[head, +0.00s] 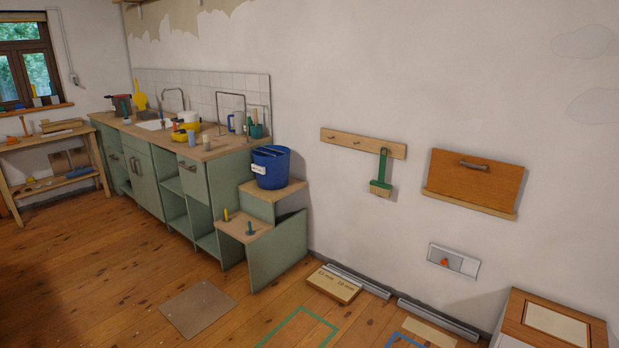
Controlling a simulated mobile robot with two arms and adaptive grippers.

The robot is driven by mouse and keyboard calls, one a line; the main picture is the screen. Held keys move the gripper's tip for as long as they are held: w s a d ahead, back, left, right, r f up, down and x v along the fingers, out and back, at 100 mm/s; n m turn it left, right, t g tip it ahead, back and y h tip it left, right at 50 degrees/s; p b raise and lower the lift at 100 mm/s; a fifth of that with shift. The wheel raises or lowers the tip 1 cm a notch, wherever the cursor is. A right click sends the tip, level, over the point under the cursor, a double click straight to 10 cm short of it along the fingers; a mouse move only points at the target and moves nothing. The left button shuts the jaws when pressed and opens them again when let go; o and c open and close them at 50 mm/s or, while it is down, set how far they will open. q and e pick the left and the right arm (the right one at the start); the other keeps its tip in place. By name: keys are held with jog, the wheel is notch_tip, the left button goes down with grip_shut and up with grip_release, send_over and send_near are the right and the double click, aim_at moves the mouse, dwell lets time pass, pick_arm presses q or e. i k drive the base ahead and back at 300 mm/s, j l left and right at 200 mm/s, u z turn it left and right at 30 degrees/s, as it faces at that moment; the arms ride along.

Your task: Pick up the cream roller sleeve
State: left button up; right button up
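A small cream upright cylinder (206,142), which looks like the cream roller sleeve, stands near the front edge of the wooden counter (225,148) on the green cabinets. It is too small to make out in detail. A grey-blue cylinder (192,139) stands just left of it. Neither of my grippers is in view.
A blue bucket (270,167) stands on the stepped green unit (272,196) right of the counter. A cardboard sheet (197,308) lies on the floor. The wooden floor (110,250) before the cabinets is mostly clear.

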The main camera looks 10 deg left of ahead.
aim_at(206, 141)
jog(key=i+j+u, duration=0.2)
jog(key=i+u, duration=0.2)
jog(key=i, duration=0.15)
jog(key=i+u, duration=0.45)
jog(key=i+j+z, duration=0.1)
jog(key=i+j, duration=0.25)
jog(key=i+j+z, duration=0.1)
jog(key=i+j, duration=0.25)
jog(key=j, duration=0.15)
jog(key=i+j+z, duration=0.1)
jog(key=i+j, duration=0.2)
jog(key=j, duration=0.15)
jog(key=i+j+z, duration=0.1)
jog(key=i+j, duration=0.2)
jog(key=j, duration=0.15)
